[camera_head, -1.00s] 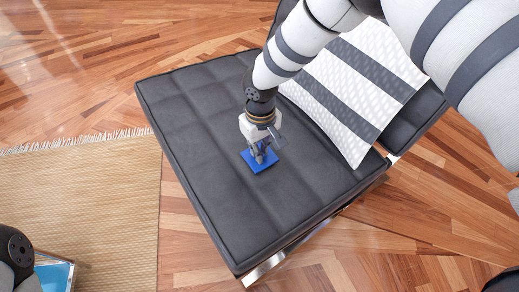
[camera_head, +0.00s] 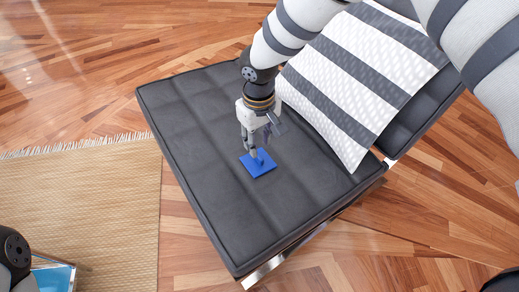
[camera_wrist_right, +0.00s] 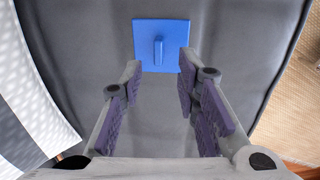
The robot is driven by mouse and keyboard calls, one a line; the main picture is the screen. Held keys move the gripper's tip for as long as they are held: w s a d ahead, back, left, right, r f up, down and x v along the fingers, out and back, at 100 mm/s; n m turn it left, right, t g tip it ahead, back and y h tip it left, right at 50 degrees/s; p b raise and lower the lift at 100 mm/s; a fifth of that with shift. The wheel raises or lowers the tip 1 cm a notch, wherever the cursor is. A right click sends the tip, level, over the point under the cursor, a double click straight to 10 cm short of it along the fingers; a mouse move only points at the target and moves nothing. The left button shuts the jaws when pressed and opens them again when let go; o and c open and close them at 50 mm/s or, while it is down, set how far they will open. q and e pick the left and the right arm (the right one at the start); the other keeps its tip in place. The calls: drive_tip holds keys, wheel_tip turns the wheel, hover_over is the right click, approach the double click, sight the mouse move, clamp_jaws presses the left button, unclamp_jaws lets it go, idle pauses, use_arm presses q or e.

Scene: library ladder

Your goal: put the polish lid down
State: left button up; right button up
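The polish lid is a blue square plate (camera_head: 257,165) with a small upright handle, lying flat on the dark seat cushion. It also shows in the right wrist view (camera_wrist_right: 177,55), beyond the fingertips. My right gripper (camera_head: 256,148) is just above the lid with its fingers apart. In the right wrist view the gripper (camera_wrist_right: 160,68) is open and holds nothing, and the lid's handle stands clear between the finger lines. Of my left arm only a dark joint (camera_head: 14,248) shows at the lower left corner; its gripper fingers are not visible.
The lid rests on a dark padded chair (camera_head: 200,110) with a metal frame. A striped grey and white pillow (camera_head: 350,90) leans at its back right. A woven rug (camera_head: 95,200) lies to the left, with a blue framed object (camera_head: 54,274) at the lower left. Much of the seat is clear.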

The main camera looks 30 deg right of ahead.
wheel_tip(320, 180, up, 6)
drive_tip(key=shift+f+p, duration=0.25)
drive_tip(key=shift+p, duration=0.15)
drive_tip(key=o, duration=0.5)
drive_tip(key=shift+r, duration=0.2)
drive_tip(key=shift+c, duration=0.2)
drive_tip(key=o, duration=0.4)
drive_tip(key=shift+s+f+n, duration=0.1)
drive_tip(key=shift+s+n, duration=0.05)
drive_tip(key=shift+n, duration=0.75)
drive_tip(key=o, duration=0.5)
drive_tip(key=n, duration=0.3)
drive_tip(key=shift+s+f, duration=0.15)
drive_tip(key=shift+f, duration=0.1)
drive_tip(key=shift+o, duration=0.3)
drive_tip(key=n, duration=0.3)
drive_tip(key=shift+f+n+b, duration=0.25)
drive_tip(key=shift+n+b, duration=0.05)
drive_tip(key=shift+b, duration=0.05)
drive_tip(key=n+b, duration=0.2)
drive_tip(key=n, duration=0.8)
hover_over(260, 156)
wheel_tip(260, 156, down, 7)
drive_tip(key=shift+r, duration=0.1)
drive_tip(key=f, duration=0.2)
drive_tip(key=f+b, duration=0.1)
drive_tip(key=f, duration=0.2)
drive_tip(key=shift+a+f+b, duration=0.25)
drive_tip(key=shift+f+b, duration=0.05)
drive_tip(key=shift+f, duration=0.05)
